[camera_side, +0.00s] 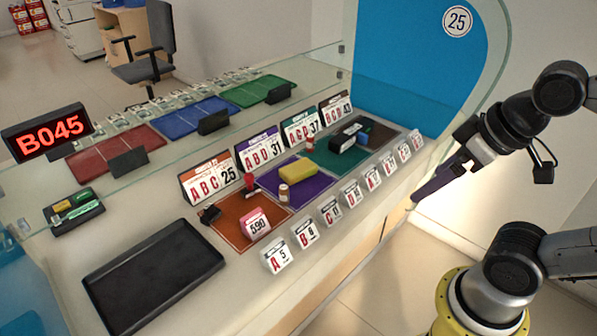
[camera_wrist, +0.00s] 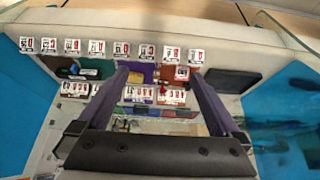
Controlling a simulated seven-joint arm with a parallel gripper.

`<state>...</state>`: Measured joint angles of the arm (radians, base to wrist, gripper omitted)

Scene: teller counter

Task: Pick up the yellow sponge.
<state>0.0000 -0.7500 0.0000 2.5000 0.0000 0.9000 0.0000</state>
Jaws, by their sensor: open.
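The yellow sponge (camera_side: 298,169) lies flat on the purple mat (camera_side: 312,188) in the middle of the counter. It also shows small in the wrist view (camera_wrist: 135,74), between my two fingers as seen from the wrist but well beyond them. My gripper (camera_side: 416,200) is at the right, beyond the counter's front edge and clear of the sponge. Its dark purple fingers are spread in the wrist view (camera_wrist: 159,76), with nothing held between them.
Numbered cards (camera_side: 331,209) line the counter's front edge, between my gripper and the sponge. Sign cards (camera_side: 258,148) stand behind it. A small bottle (camera_side: 283,193), a red stamp (camera_side: 249,182) and a pink-topped block (camera_side: 255,223) are nearby. A black tray (camera_side: 153,275) lies front left.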

